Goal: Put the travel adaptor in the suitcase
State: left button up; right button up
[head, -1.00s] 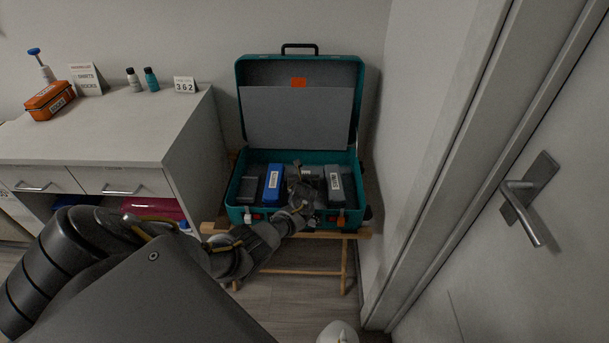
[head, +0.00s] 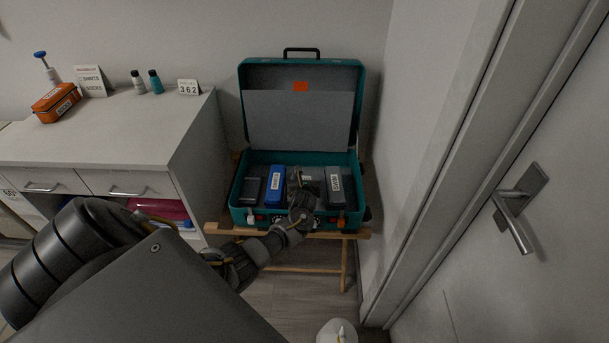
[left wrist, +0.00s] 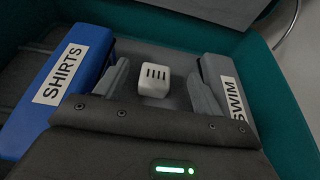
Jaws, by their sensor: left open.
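The teal suitcase (head: 246,216) stands open on a wooden rack, its lid upright against the wall. My left gripper (head: 297,178) is inside it, between the blue SHIRTS pouch (head: 275,184) and the grey SWIM pouch (head: 335,185). In the left wrist view the left gripper (left wrist: 163,85) is open. A small white block with dark slots, apparently the travel adaptor (left wrist: 154,84), sits between its fingers with gaps on both sides. It appears to rest on the grey surface between the pouches. In the head view my gripper largely hides that spot. My right gripper is out of view.
A dark pouch (head: 251,190) lies at the suitcase's left. A white dresser (head: 130,130) stands left, carrying an orange pouch (head: 57,103), two small bottles and signs. The wall and a door with a handle (head: 516,205) close off the right side.

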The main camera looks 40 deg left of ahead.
pick_arm(q)
jog(key=p+v, duration=0.1)
jog(key=v, duration=0.5)
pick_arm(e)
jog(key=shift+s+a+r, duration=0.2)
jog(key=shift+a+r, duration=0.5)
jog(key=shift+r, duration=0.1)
pick_arm(q)
jog(key=shift+d, duration=0.1)
